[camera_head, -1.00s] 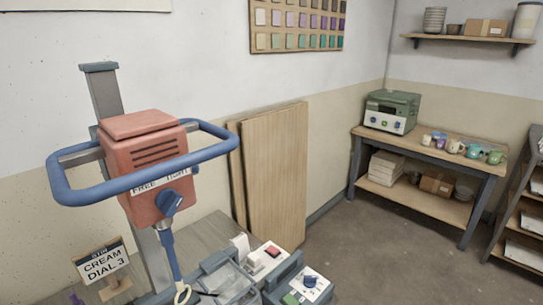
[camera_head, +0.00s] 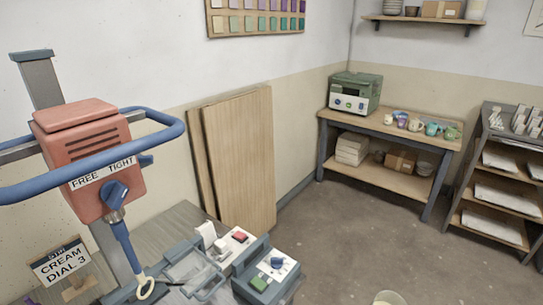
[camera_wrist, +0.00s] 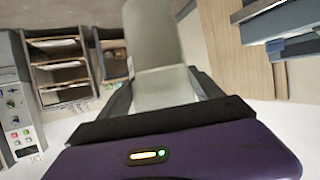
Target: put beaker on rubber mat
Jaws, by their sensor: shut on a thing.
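A pale, translucent beaker (camera_wrist: 155,45) is between the fingers of my gripper (camera_wrist: 160,88) in the wrist view. The fingers press on it from both sides, and it extends up to the top edge of that picture. In the head view a pale round rim, which looks like the beaker's (camera_head: 388,298), shows at the bottom edge; the rest of it is cut off. My gripper is outside the head view. I cannot make out a rubber mat in either view.
A scale-like device (camera_head: 268,275) sits on the grey bench. A wooden table (camera_head: 400,135) with mugs and a shelf rack (camera_head: 500,185) stand beyond open floor.

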